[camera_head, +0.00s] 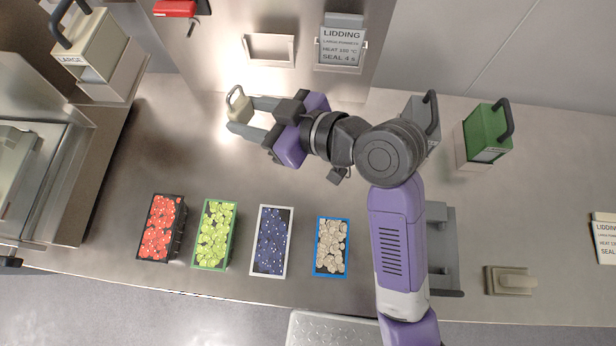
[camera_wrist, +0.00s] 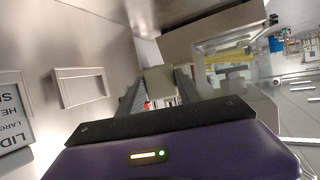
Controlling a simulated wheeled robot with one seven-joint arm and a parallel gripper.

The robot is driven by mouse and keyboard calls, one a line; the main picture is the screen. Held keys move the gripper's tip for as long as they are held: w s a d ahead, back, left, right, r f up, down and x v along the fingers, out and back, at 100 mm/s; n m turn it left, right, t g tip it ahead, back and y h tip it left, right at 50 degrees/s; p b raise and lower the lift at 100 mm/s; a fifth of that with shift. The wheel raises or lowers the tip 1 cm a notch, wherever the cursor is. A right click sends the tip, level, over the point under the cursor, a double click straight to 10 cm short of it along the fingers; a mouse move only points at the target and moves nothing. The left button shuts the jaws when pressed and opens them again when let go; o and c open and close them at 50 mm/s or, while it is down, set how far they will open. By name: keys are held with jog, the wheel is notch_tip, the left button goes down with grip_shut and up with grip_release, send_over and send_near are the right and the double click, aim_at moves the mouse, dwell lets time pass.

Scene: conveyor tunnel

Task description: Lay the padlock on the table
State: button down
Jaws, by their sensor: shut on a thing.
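A small beige padlock (camera_head: 239,112) with a loop-shaped shackle is at the end of my gripper (camera_head: 246,117). My gripper reaches left over the metal table (camera_head: 330,180) and is shut on the padlock. In the wrist view the padlock's beige body (camera_wrist: 160,82) sits between the far ends of the two dark fingers. The shackle is hard to make out there. In the head view the padlock appears near the back of the table. Its height above the surface is hard to tell.
Bins of red (camera_head: 158,228), green (camera_head: 214,235), blue (camera_head: 271,241) and beige (camera_head: 331,247) pieces line the front. A handled block marked LARGE (camera_head: 91,44) is at back left, a green handled block (camera_head: 484,130) at right. A lidding sign (camera_head: 341,44) is behind. Table between bins and gripper is clear.

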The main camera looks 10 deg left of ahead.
aim_at(268, 170)
notch_tip(268, 170, down, 20)
jog(key=shift+f, duration=0.1)
dwell(0.5)
jog(key=shift+f+b, duration=0.2)
jog(key=shift+b, duration=0.25)
jog(key=c, duration=0.8)
grip_release()
jog(key=shift+r, duration=0.2)
jog(key=v, duration=1.2)
jog(key=shift+b, duration=0.3)
